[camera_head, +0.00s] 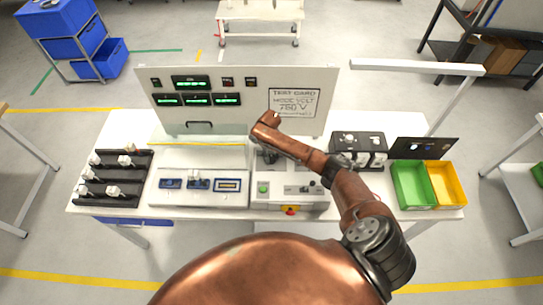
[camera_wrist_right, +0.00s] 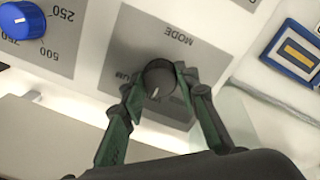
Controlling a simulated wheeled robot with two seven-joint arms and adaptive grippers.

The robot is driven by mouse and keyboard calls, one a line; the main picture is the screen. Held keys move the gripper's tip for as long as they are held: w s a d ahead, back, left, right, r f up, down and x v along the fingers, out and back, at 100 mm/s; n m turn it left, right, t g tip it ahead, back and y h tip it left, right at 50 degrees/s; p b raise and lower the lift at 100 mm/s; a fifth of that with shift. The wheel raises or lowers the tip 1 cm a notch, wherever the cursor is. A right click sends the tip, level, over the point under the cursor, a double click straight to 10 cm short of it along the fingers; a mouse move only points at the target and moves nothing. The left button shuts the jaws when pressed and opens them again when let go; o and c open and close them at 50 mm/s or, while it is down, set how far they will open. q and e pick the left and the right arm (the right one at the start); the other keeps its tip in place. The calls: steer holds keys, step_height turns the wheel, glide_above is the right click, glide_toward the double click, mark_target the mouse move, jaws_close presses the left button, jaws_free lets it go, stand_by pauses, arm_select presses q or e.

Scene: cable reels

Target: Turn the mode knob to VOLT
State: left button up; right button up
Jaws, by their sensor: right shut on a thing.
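The mode knob (camera_wrist_right: 158,76) is a round dark knob on a grey plate marked MODE, seen upside down in the right wrist view. Its white pointer mark faces down in that picture. My right gripper (camera_wrist_right: 159,84) has a finger on each side of the knob and is shut on it. A small label left of the knob is partly covered and I cannot read it fully; no VOLT label is readable there. In the head view my right gripper (camera_head: 268,158) is over the middle console, and my arm hides the knob. My left gripper is not in view.
The test card (camera_head: 294,103) on the upright panel reads MODE VOLT, 750 V. A blue knob (camera_wrist_right: 22,20) with a number scale sits near the mode knob. Dark socket blocks (camera_head: 358,150), a green bin (camera_head: 412,186) and a yellow bin (camera_head: 446,182) stand to the right.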

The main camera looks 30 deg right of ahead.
mark_target(271, 158)
stand_by(0.4)
steer(key=o, duration=1.2)
steer(key=shift+c, duration=0.2)
step_height(271, 158, up, 12)
steer(key=shift+a, duration=0.2)
